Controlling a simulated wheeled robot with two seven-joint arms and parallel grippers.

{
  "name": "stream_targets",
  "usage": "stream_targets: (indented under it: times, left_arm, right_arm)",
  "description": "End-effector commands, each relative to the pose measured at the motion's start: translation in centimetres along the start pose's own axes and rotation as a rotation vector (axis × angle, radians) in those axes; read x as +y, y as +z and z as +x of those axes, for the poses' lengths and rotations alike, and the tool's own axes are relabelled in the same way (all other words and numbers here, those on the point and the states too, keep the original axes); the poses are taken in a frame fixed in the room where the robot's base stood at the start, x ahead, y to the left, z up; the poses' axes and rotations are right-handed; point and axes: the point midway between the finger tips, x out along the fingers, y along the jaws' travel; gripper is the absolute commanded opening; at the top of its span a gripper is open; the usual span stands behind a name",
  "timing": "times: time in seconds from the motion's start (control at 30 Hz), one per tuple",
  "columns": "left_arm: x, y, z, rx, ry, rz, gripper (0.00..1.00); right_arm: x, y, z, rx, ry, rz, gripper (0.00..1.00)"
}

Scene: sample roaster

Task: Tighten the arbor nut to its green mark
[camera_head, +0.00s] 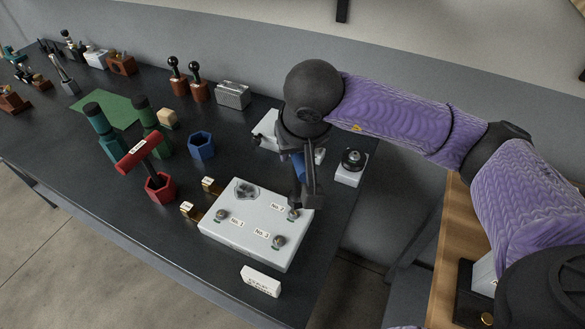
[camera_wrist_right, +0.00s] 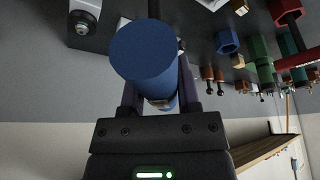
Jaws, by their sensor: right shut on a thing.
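My right gripper (camera_head: 304,193) points down over the far right part of a white block (camera_head: 249,238). It is shut on a blue-handled driver (camera_head: 298,166), whose round blue end (camera_wrist_right: 148,52) fills the middle of the right wrist view between the fingers. The driver's lower end is largely hidden by the fingers, beside the No. 2 nut (camera_head: 293,215); I cannot tell whether they touch. The No. 1 nut (camera_head: 221,215) and No. 3 nut (camera_head: 279,241) stand clear on the block. I cannot tell which nut is the arbor nut; its green mark is not readable. My left gripper is not in view.
An empty blue hex holder (camera_head: 201,147) stands behind the block. A red T-handled tool (camera_head: 138,152) in a red holder (camera_head: 160,188) and a green tool (camera_head: 144,113) stand left. A white knobbed unit (camera_head: 349,175) is at right. A label block (camera_head: 261,281) lies in front.

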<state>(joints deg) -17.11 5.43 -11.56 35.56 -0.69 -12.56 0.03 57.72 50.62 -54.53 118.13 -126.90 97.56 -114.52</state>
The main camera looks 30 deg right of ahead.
Motion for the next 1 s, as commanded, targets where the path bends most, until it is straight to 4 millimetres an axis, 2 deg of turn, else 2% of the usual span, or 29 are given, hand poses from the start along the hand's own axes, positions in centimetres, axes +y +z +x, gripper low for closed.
stream_targets:
  times: [0.17,0.3,0.4,0.5,0.6,0.7,1.0]
  left_arm:
    - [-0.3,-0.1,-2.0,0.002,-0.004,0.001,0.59]
    - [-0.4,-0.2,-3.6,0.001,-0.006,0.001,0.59]
    - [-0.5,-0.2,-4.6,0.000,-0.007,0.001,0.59]
    - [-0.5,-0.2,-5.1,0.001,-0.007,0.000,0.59]
    - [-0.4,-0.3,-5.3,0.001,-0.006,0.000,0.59]
    - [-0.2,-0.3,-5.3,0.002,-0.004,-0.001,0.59]
    - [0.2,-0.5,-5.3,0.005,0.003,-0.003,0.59]
  right_arm:
    - [4.1,-5.3,0.1,0.006,0.073,0.180,0.00]
    - [9.3,-9.4,0.1,0.009,0.146,0.360,0.00]
    - [13.3,-11.3,0.0,0.007,0.196,0.483,0.00]
    - [16.2,-12.1,0.0,0.004,0.230,0.565,0.00]
    - [17.7,-12.3,0.1,0.002,0.249,0.607,0.00]
    - [18.3,-12.3,0.2,0.000,0.256,0.624,0.00]
    - [18.4,-12.3,0.2,-0.001,0.257,0.625,0.00]
